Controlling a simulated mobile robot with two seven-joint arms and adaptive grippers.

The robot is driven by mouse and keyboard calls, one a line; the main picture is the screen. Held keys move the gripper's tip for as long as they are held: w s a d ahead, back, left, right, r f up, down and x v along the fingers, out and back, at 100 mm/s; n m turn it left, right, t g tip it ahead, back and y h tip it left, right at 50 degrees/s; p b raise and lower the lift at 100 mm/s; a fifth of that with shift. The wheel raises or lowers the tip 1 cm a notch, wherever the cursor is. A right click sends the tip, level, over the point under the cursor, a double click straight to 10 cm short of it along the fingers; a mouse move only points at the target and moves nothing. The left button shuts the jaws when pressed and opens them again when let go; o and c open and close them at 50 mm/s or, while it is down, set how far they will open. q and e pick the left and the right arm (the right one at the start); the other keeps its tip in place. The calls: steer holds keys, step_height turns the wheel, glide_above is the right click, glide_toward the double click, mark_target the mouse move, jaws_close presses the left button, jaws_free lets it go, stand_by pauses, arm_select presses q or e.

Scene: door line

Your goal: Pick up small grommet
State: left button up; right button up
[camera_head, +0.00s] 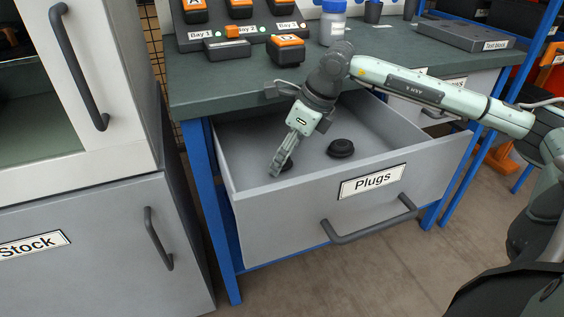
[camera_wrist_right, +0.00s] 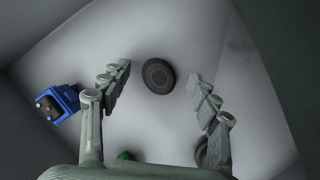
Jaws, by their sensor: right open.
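The open drawer (camera_head: 255,195) labelled Plugs holds two black round grommets. One grommet (camera_head: 287,165) is partly hidden behind my right gripper (camera_head: 280,162) in the head view. The other grommet (camera_head: 341,148) lies to its right, in full view and apart from the gripper. In the right wrist view, my right gripper (camera_wrist_right: 158,80) is open, with a dark flat grommet (camera_wrist_right: 158,75) lying on the drawer floor between its fingertips. It does not appear gripped. A second dark round thing (camera_wrist_right: 202,153) is mostly hidden behind the right-hand finger. My left gripper is not in view.
In the right wrist view, a blue connector (camera_wrist_right: 57,103) lies left of the fingers and a green thing (camera_wrist_right: 124,156) is mostly hidden. Drawer walls surround the gripper. The workbench (camera_head: 230,75) overhangs the drawer's back. A grey Stock cabinet (camera_head: 90,220) stands at left.

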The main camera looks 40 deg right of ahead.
steer(key=c, duration=0.9)
steer(key=shift+o, duration=0.2)
steer(key=shift+r, duration=0.1)
